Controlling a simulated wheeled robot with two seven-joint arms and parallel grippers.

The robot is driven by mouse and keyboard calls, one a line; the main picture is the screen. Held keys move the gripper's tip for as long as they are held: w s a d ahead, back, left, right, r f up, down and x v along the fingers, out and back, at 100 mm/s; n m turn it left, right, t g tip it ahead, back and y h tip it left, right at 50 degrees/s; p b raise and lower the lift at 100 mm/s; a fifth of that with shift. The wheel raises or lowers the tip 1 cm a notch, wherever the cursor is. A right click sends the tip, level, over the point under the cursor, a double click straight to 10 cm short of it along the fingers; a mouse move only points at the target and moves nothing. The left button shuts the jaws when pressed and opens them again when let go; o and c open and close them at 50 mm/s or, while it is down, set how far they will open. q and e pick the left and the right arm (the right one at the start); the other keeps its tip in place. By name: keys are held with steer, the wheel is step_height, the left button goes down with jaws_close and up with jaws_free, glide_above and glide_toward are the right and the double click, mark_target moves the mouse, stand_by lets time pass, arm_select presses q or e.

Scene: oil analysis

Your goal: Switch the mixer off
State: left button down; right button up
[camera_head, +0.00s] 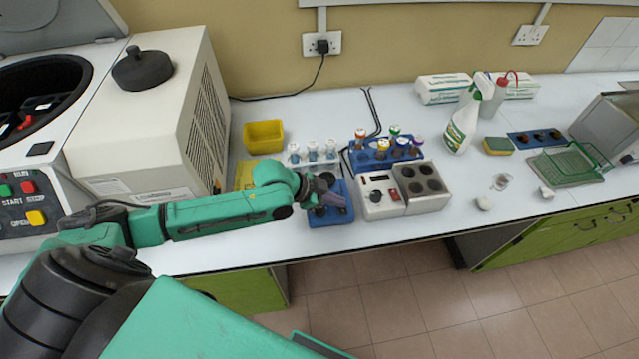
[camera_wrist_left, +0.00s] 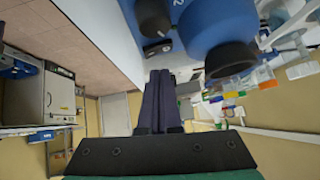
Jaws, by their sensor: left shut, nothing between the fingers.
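The mixer (camera_head: 346,188) is a blue device on the bench with dark round parts on top. In the left wrist view the blue mixer (camera_wrist_left: 205,22) fills the upper part, with a black cup, a black knob (camera_wrist_left: 153,18) and a small dark switch-like part (camera_wrist_left: 157,47) on its side. My left gripper (camera_head: 335,203) is over the mixer in the head view and hides part of it. Its dark fingers (camera_wrist_left: 160,75) are together and empty, pointing towards the mixer's switch side. I cannot tell whether they touch it. My right gripper is not in view.
A grey heater block (camera_head: 382,200) stands close to the right of the mixer. Behind are a blue rack (camera_head: 372,160) of capped tubes and a rack of pale tubes (camera_head: 313,155). A large centrifuge (camera_head: 150,120) is at left. The bench front is mostly clear.

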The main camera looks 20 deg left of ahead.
arm_select(q)
step_height(320, 180, up, 4)
steer(key=shift+a+f+p, duration=0.1)
steer(key=shift+f+p, duration=0.1)
steer(key=shift+p, duration=0.65)
steer(key=shift+s+a+f+b, duration=0.1)
steer(key=shift+s+a+b, duration=0.1)
steer(key=shift+a+b, duration=0.4)
steer(key=shift+s+a+f+b, duration=0.1)
steer(key=shift+s+a+b, duration=0.1)
steer(key=shift+a+b, duration=0.35)
steer(key=w+b+v, duration=0.1)
steer(key=v, duration=0.6)
steer(key=shift+a+r, duration=0.3)
steer(key=shift+r, duration=0.15)
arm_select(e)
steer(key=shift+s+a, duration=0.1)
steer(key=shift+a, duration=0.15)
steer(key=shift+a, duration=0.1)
